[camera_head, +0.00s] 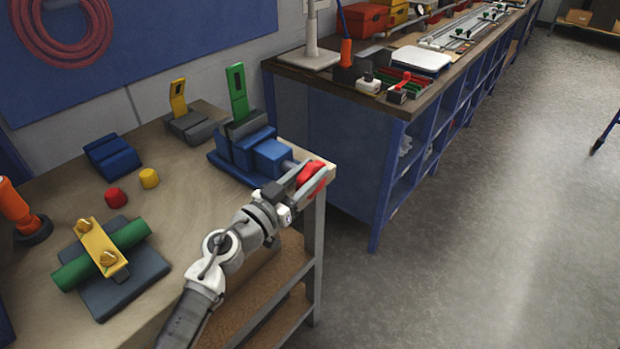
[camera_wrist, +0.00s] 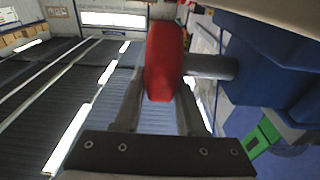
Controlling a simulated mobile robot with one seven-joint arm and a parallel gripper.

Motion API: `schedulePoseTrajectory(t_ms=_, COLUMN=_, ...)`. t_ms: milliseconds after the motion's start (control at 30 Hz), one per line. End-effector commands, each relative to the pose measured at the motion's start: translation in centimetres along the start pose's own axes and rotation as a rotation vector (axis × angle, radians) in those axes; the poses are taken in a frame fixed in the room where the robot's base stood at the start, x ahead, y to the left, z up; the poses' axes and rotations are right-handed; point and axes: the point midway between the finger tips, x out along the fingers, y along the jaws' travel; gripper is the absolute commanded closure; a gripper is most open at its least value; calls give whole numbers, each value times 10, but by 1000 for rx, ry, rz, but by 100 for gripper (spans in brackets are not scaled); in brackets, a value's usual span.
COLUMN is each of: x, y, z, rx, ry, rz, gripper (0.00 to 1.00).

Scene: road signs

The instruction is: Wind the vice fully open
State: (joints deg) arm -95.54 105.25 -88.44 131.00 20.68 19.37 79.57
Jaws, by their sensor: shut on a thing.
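The blue vice (camera_head: 245,157) stands at the right end of the wooden workbench. A green upright piece (camera_head: 238,92) stands at its jaws. A grey screw (camera_wrist: 210,66) runs from the vice to a red handle (camera_head: 310,172), which sits past the bench's right edge. My gripper (camera_head: 303,180) is shut on the red handle. In the wrist view the handle (camera_wrist: 163,62) lies between my two fingers, and the vice body (camera_wrist: 270,60) is at the right. I cannot tell how wide the vice jaws stand apart.
A green bar under a yellow clamp (camera_head: 100,250) lies on the bench (camera_head: 170,210), with red (camera_head: 115,197) and yellow (camera_head: 149,178) knobs behind it. A blue block (camera_head: 112,156) and a yellow lever on a grey base (camera_head: 188,125) stand farther back. A second bench (camera_head: 340,150) is close behind the vice. Floor at right is clear.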

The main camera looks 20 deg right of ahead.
Motion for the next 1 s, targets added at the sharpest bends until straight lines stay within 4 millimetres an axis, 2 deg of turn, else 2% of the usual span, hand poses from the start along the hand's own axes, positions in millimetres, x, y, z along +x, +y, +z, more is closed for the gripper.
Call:
schedulePoseTrajectory(t_ms=433, x=0, y=-1, z=0, rx=-2, ry=7, rz=-2, gripper=100)
schedulePoseTrajectory(t_ms=467, x=0, y=-1, z=0, rx=-2, ry=7, rz=-2, gripper=55)
schedulePoseTrajectory(t_ms=600, x=0, y=0, z=0, rx=-2, ry=6, rz=-1, gripper=30)
schedulePoseTrajectory(t_ms=1000, x=1, y=0, z=1, rx=-1, ry=6, rz=1, gripper=30)
